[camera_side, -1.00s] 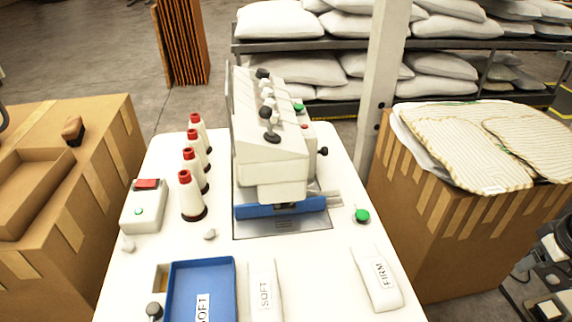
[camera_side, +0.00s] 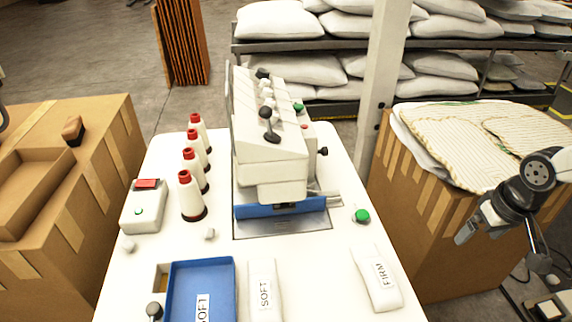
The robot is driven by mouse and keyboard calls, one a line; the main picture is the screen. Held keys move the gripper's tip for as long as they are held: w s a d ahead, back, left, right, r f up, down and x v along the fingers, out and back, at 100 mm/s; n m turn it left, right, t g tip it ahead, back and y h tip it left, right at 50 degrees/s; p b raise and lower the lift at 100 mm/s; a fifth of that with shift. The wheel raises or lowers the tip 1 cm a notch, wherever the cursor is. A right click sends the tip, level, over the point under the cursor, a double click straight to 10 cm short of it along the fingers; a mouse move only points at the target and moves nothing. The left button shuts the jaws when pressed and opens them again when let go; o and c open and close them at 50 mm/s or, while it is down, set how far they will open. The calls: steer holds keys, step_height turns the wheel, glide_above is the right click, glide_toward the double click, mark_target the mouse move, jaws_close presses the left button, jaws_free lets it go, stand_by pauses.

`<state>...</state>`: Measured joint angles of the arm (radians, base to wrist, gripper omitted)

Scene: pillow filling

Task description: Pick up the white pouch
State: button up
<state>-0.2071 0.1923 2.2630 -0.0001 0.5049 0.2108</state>
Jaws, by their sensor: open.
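Two white pouches lie flat on the white table. One white pouch (camera_side: 261,275) has a SOFT label and lies just right of the blue tray. The other white pouch (camera_side: 366,267) has a FIRM label and lies farther right, near the table's right edge. My gripper (camera_side: 503,246) is at the right side, in front of the cardboard box with the striped fabric. It is open and empty, clear of both pouches.
A blue tray (camera_side: 228,290) with a SOFT label sits at the front left. A sewing machine (camera_side: 270,160) stands mid-table, with several thread cones (camera_side: 187,198) to its left. A green button (camera_side: 362,216) is at its right. The tabletop between the pouches is clear.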

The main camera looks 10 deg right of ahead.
steer(key=w+a, duration=0.4)
steer(key=a, duration=0.5)
steer(key=g, duration=0.2)
glide_above(265, 302)
step_height(265, 302, down, 2)
steer(key=shift+d+f, duration=0.1)
steer(key=shift+f, duration=1.4)
steer(key=shift+f, duration=2.6)
